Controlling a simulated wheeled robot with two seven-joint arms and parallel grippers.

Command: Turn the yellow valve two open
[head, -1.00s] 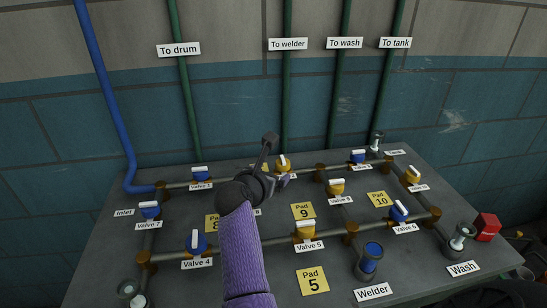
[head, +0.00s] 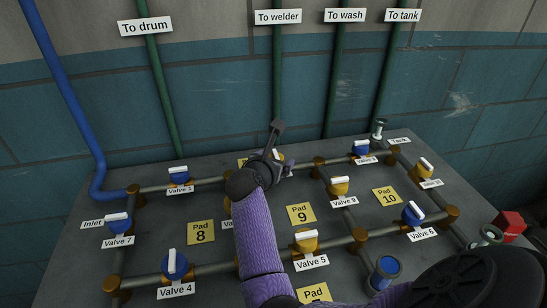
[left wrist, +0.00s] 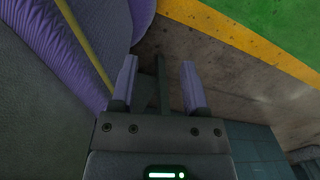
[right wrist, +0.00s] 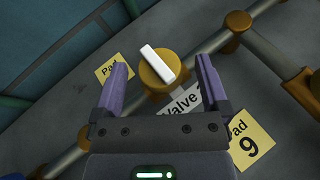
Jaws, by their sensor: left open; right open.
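A yellow valve (right wrist: 152,76) with a white bar handle (right wrist: 158,64) lies between the spread fingers of my right gripper (right wrist: 161,62) in the right wrist view. The bar slants across the knob. Its label (right wrist: 182,103) reads "Valve", with the number cut off by the gripper. In the head view my right gripper (head: 272,157) is over the back pipe, right of valve 1, and hides most of this valve. I cannot tell whether the fingers touch the knob. My left gripper (left wrist: 159,62) is open and empty, away from the panel.
Blue valve 1 (head: 179,175) is left of my right gripper on the same pipe. Yellow valve 9 (head: 339,187) and yellow valve 5 (head: 306,241) stand nearby. My right forearm partly covers another yellow valve. Green pipes rise up the wall behind.

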